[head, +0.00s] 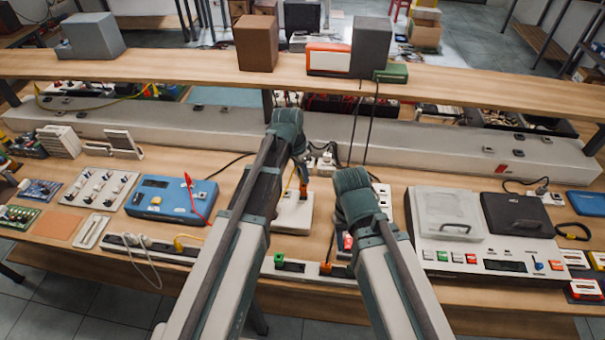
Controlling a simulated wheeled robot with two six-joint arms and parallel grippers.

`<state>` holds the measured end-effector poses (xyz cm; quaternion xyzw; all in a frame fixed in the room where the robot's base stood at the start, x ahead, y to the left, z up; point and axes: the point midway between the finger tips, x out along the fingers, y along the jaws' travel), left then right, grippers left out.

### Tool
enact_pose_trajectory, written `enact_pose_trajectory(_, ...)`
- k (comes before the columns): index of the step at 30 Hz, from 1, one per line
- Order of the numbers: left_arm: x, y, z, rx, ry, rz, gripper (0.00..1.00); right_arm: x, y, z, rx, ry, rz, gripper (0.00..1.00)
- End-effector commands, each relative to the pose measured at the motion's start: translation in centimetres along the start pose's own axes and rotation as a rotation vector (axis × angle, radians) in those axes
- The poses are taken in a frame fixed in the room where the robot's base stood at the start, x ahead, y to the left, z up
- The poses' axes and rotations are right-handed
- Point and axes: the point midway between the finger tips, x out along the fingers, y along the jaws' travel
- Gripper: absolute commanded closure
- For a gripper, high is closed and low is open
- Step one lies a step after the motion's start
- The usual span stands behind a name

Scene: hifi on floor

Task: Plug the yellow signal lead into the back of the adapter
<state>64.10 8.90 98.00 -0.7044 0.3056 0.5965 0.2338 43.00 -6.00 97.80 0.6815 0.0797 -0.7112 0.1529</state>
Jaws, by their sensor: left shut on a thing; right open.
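My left gripper (303,178) reaches down over a small white box (292,220) in the middle of the bench, probably the adapter. It is shut on the small orange-yellow plug end of the yellow signal lead (303,193), just above or at the box; I cannot tell whether they touch. A thin yellow strand runs beside the gripper. The box's back and sockets are largely hidden by my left arm. My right gripper (352,190) is open, to the right of the box; its fingers are mostly hidden behind its own wrist.
A blue device (172,200) with a red probe lies left. A power strip (290,267) with plugs runs along the front. A grey-white console (480,245) with a clear-lidded case stands right. A wooden shelf (180,67) with boxes crosses behind; dark cables hang from it.

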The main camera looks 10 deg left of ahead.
Motion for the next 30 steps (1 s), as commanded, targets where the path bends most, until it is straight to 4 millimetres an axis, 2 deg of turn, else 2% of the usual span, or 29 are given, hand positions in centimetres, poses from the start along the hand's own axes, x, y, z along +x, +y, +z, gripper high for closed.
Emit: enact_pose_trajectory(30,1.2,0.0,0.2,0.000,0.000,0.000,1.00,1.2,-0.1,-0.1,0.000,0.000,0.000,0.50)
